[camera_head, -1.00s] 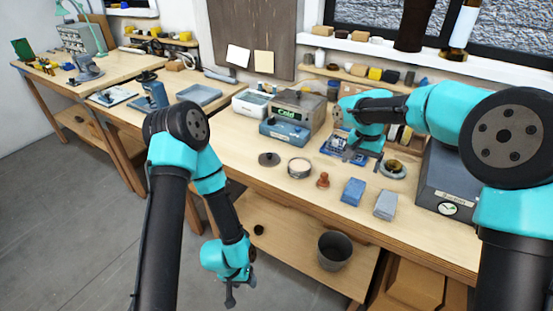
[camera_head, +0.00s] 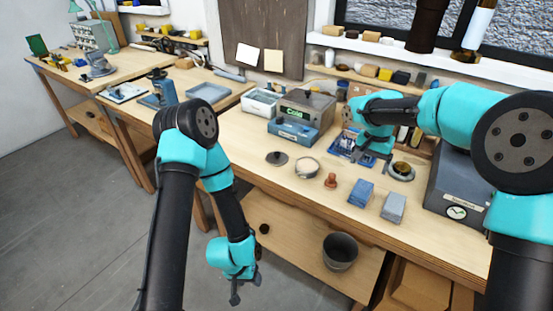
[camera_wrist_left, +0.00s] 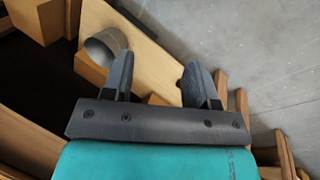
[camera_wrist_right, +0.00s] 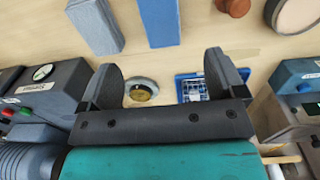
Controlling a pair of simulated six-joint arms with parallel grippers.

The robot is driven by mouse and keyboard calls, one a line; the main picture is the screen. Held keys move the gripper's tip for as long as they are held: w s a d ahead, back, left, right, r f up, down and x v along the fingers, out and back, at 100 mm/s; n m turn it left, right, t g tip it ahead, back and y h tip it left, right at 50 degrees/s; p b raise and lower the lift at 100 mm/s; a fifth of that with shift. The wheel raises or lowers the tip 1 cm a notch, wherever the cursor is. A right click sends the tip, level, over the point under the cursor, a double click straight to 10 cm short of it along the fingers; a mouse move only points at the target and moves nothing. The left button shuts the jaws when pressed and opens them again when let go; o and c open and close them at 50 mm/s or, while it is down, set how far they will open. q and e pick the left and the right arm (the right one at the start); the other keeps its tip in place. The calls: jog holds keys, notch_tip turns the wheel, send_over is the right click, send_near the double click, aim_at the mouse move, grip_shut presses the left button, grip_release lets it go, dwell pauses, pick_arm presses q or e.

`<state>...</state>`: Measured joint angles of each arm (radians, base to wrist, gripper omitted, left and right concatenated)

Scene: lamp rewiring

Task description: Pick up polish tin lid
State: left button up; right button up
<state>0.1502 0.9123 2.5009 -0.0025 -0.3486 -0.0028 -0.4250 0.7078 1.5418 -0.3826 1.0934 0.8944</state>
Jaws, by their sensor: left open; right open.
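The polish tin lid looks to be the dark flat disc (camera_head: 277,158) lying on the bench, left of the open round tin (camera_head: 306,167) with pale contents. The tin is partly visible at the top right of the right wrist view (camera_wrist_right: 295,14); the lid is not seen there. My left gripper (camera_head: 248,288) hangs low in front of the bench, below its top, open and empty. Its spread fingers show in the left wrist view (camera_wrist_left: 158,78). My right gripper (camera_head: 372,160) is open and empty above the bench, right of the tin and lid.
A reddish-brown knob (camera_head: 330,181), a blue block (camera_head: 361,193) and a grey-blue block (camera_head: 393,207) stand along the front. A small round dish (camera_head: 401,171) and a blue tray (camera_wrist_right: 205,86) lie near my right gripper. A bucket (camera_head: 340,251) stands on the lower shelf.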

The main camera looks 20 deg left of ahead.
pick_arm(q)
jog(key=o, duration=0.9)
